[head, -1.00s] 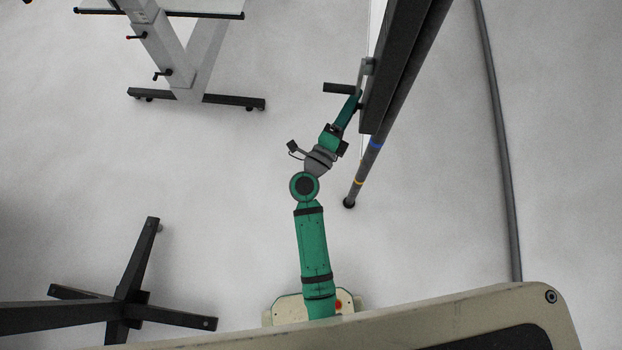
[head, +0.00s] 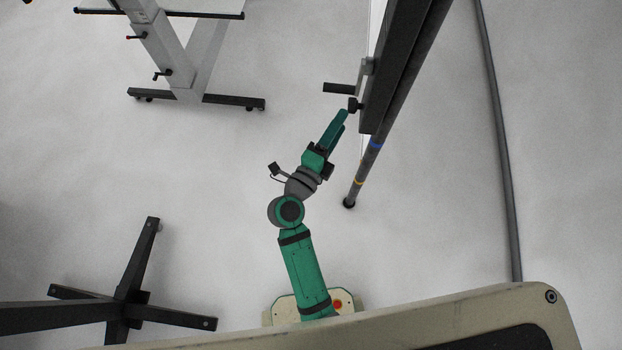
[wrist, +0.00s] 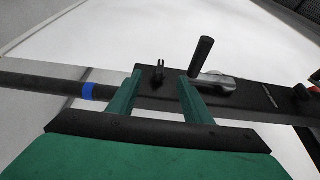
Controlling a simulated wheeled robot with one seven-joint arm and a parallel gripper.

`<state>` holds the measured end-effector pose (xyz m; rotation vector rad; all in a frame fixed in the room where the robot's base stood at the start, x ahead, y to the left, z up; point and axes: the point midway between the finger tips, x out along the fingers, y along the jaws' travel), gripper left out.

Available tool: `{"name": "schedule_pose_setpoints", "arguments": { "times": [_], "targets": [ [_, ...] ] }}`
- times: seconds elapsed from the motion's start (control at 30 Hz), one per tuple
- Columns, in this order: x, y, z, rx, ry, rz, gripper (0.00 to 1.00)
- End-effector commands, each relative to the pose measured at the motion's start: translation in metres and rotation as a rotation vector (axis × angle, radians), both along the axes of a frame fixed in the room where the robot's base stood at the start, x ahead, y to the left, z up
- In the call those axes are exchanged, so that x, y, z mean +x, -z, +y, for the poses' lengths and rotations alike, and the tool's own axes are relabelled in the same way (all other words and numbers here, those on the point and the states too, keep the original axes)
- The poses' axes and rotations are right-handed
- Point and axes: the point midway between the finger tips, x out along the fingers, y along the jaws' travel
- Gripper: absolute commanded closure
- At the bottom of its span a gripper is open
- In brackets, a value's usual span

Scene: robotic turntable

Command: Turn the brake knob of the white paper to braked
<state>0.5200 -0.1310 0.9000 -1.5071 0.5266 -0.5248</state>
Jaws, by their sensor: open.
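The white paper (wrist: 120,35) spreads across the top of the wrist view; in the head view only a thin bright strip (head: 376,22) shows beside the dark bar. The small black brake knob (wrist: 158,73) stands on the dark bar's end plate, and it shows in the head view (head: 354,104). My gripper (head: 342,114) is open and empty, a short way in front of the knob. In the wrist view its green fingers (wrist: 160,76) frame the knob on either side, apart from it. I cannot tell the knob's setting.
A crank with a black handle (wrist: 204,53) and grey arm (wrist: 215,80) sits right beside the knob. A dark pole with a blue band (head: 376,144) runs alongside the bar. A wheeled stand (head: 185,85) and a dark-legged base (head: 130,300) are at left. Open floor lies between.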

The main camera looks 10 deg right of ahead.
Motion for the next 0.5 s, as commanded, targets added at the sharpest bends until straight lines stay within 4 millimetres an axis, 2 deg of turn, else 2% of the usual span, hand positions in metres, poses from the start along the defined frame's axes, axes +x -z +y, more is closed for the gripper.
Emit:
{"name": "schedule_pose_setpoints", "arguments": {
  "times": [0.17,0.3,0.5],
  "targets": [
    [-0.025,0.000,0.019,0.001,0.000,0.002,0.55],
    [-0.046,-0.010,0.010,-0.114,0.000,-0.004,0.55],
    [-0.073,-0.026,0.009,-0.275,-0.019,-0.001,0.55]
  ]
}}
